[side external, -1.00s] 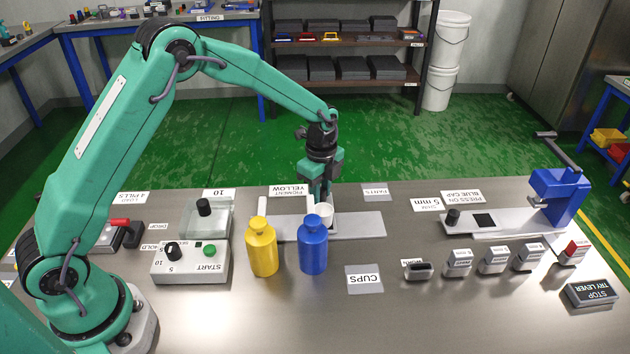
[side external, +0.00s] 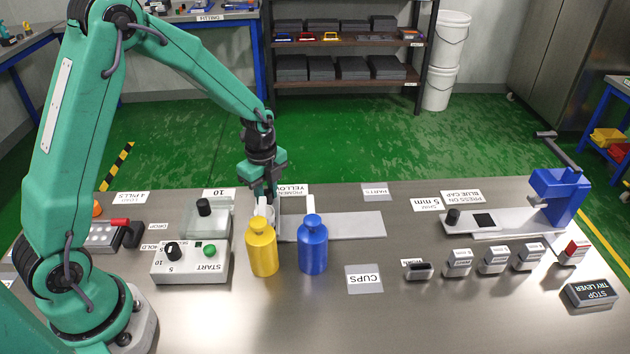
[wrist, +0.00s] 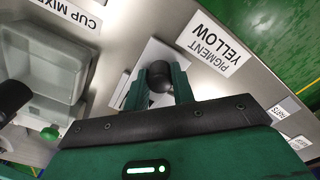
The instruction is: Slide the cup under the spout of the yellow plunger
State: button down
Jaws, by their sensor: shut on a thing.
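The yellow plunger (side external: 262,250) is a yellow bottle-shaped unit standing upright at the front of a pale plate, beside a similar blue one (side external: 313,248). The white cup (side external: 268,211) is just behind the yellow plunger, which partly hides it.
The pale plate (side external: 350,225) is clear to the right of the cup. A PIGMENT YELLOW label (wrist: 217,45) lies behind my gripper.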

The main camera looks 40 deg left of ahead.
jog(key=shift+s+a+r, duration=0.1)
jog(key=shift+s+a, duration=0.1)
jog(key=shift+a, duration=0.05)
jog(key=c, duration=1.5)
grip_release()
jog(key=o, duration=0.3)
jog(key=shift+d, duration=0.1)
jog(key=shift+w, duration=0.1)
jog(key=shift+r, duration=3.85)
